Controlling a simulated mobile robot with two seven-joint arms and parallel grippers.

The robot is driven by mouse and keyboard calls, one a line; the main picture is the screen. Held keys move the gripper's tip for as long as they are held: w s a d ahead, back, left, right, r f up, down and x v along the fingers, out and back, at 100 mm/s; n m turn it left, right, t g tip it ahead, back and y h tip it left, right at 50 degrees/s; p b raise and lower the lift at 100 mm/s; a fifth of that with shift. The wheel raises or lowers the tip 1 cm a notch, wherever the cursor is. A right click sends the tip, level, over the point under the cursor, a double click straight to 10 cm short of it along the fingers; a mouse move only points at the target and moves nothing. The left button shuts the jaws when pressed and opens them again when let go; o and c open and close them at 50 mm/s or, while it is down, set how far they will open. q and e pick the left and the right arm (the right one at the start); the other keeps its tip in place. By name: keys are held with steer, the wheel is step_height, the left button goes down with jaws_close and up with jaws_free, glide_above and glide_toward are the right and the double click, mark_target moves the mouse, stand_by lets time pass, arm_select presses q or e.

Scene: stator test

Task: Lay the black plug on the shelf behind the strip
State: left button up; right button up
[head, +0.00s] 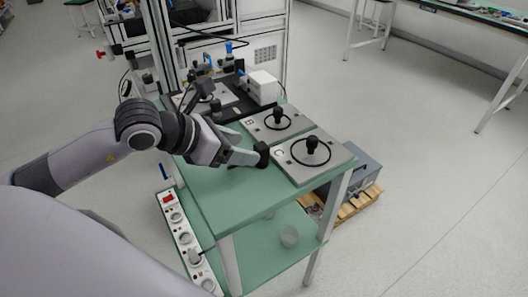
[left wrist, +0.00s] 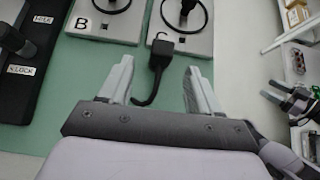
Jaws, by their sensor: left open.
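The black plug (left wrist: 161,46) shows in the left wrist view at the lower edge of plate C, just beyond my fingertips, with its black cable curving down between the fingers. In the head view the plug (head: 262,149) is a small dark block at the tip of my left gripper (head: 254,156). My left gripper (left wrist: 160,72) is open, low over the green table top. The white strip (head: 180,238) with a red switch and several round sockets lies along the left side of the lower green shelf (head: 262,257). What looks like my right gripper (left wrist: 291,101) shows at the right of the wrist view.
Grey plates with black knobs and rings, marked B (left wrist: 106,24) and C (left wrist: 190,38), lie on the green table top (head: 222,201). A white box (head: 262,88) stands behind.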

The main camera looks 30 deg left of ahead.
arm_select(q)
steer(key=shift+x, duration=2.8)
steer(key=shift+s, duration=0.1)
jaws_close()
